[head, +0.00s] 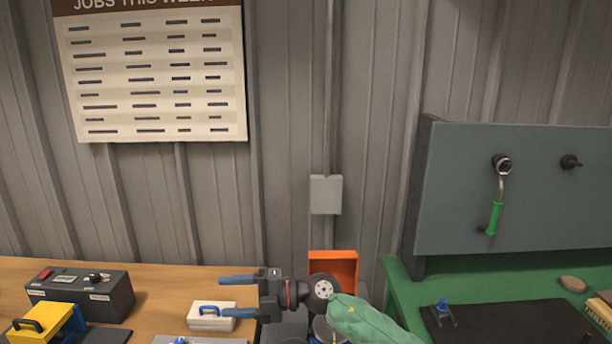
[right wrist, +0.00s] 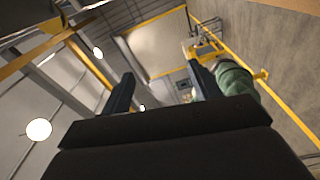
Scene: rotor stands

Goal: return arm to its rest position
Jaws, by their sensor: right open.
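My right arm, in a green sleeve (head: 372,322), reaches in from the bottom of the head view. Its gripper (head: 222,295) points left, with its two blue fingers spread apart and nothing between them. The lower finger overlaps the blue handle of a white case (head: 203,321) in the picture; I cannot tell whether they touch. In the right wrist view the two dark fingers (right wrist: 163,86) stand wide apart and empty, with ceiling beams, lamps and a yellow rail beyond. My left gripper is not in view.
A wooden bench (head: 165,285) carries a black instrument box (head: 85,296) and a yellow-blue case (head: 42,326). An orange bin (head: 335,262) stands behind my wrist. At right, a green bench (head: 405,285) holds a dark mat (head: 515,325) before a grey board (head: 540,200) with a hanging green-handled ratchet (head: 495,217).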

